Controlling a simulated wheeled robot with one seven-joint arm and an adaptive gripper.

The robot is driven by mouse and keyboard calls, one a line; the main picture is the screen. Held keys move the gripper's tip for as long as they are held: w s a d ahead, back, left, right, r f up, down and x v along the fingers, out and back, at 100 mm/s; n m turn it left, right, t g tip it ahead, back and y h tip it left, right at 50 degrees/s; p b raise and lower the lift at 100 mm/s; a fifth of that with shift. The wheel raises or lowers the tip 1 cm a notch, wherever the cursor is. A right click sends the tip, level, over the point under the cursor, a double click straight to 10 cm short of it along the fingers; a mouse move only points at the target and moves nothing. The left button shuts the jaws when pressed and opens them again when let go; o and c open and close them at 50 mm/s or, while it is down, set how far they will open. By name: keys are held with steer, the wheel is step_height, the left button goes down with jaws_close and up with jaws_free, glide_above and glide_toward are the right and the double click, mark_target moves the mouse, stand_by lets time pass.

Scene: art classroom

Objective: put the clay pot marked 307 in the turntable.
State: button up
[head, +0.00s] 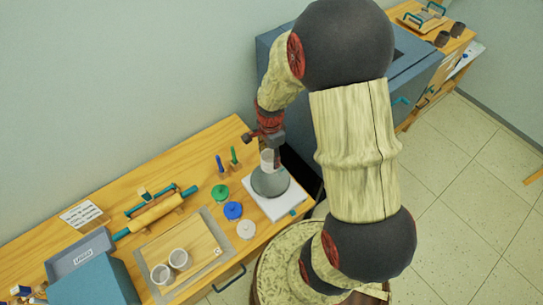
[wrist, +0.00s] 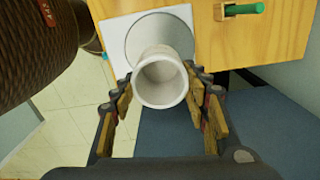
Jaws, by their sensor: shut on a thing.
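A pale clay pot (head: 267,160) is between the fingers of my gripper (head: 268,143), over the turntable's grey disc (head: 270,186). The disc sits on a white square base (head: 291,203) at the table's right end. In the wrist view the upright, empty pot (wrist: 160,80) shows its open mouth, with a finger on each side of it, and my gripper (wrist: 166,95) is shut on it. The disc (wrist: 160,32) shows behind it. I cannot tell whether the pot's foot touches the disc. No number is readable on the pot.
Two similar pots (head: 161,273) (head: 178,259) stand on a board at the left. Green (head: 220,192), blue (head: 233,210) and white (head: 246,229) discs lie left of the turntable. Upright blue and green tools (head: 234,156) stand behind. A large blue-grey cabinet (head: 275,45) is at the back right.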

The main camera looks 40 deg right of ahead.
steer(key=shift+d+f+b, duration=0.15)
steer(key=shift+f+b, duration=0.25)
steer(key=shift+f, duration=0.25)
steer(key=shift+f+b, duration=0.55)
steer(key=shift+f, duration=0.15)
steer(key=shift+f+b, duration=2.5)
steer(key=shift+f, duration=1.3)
steer(key=o, duration=1.3)
steer(key=shift+r, duration=0.1)
